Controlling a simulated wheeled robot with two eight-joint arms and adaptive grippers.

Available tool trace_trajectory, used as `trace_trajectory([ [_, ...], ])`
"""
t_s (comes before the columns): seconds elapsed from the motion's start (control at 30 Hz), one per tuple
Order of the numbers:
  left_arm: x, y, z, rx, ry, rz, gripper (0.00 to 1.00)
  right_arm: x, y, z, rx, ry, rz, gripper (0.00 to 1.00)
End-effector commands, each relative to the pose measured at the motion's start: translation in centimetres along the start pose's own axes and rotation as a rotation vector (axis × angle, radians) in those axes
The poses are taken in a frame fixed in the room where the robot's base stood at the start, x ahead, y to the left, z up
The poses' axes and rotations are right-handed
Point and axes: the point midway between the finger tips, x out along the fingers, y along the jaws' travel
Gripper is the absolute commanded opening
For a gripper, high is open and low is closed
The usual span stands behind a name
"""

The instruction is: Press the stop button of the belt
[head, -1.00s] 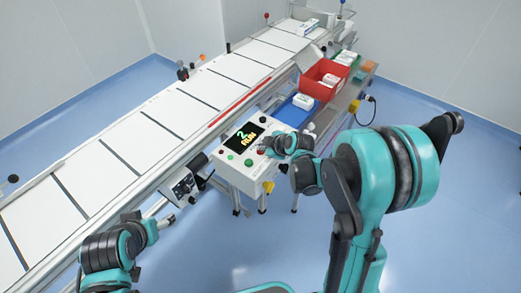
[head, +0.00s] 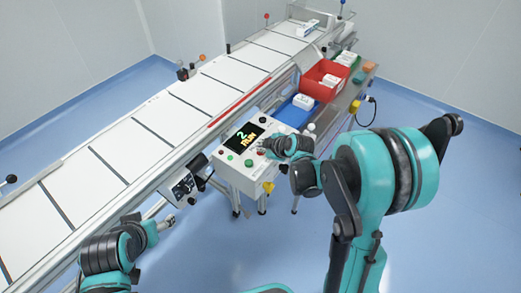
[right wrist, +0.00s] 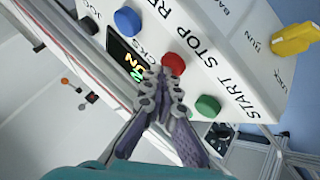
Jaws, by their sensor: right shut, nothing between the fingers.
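The control box (head: 233,178) stands beside the belt, with a lit screen (head: 243,136) reading "2 RUN". In the right wrist view, the red button (right wrist: 174,62) labelled STOP sits between a blue button (right wrist: 127,20) and a green START button (right wrist: 208,105). My right gripper (right wrist: 158,78) is shut and empty. Its fingertips are right at the lower left edge of the red button; I cannot tell whether they touch it. In the head view my right gripper (head: 264,149) is over the box's right part. My left gripper (head: 167,222) is low beside the belt, its fingers too small to read.
The white belt (head: 130,140) with dark seams runs from lower left to upper right. A red bin (head: 322,88) and a blue tray (head: 296,112) holding white boxes stand beyond the control box. A yellow knob (right wrist: 292,38) is on the box's side. Blue floor is open in front.

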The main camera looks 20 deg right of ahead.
Motion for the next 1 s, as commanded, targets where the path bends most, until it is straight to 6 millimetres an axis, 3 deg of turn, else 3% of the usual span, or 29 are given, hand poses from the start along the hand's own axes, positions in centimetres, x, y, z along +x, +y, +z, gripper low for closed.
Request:
trace_trajectory([
  [1.0, -2.3, 0.0, -1.6, 0.000, 0.000, 0.000, 0.70, -2.5, 1.9, -1.8, 0.000, 0.000, 0.000, 0.00],
])
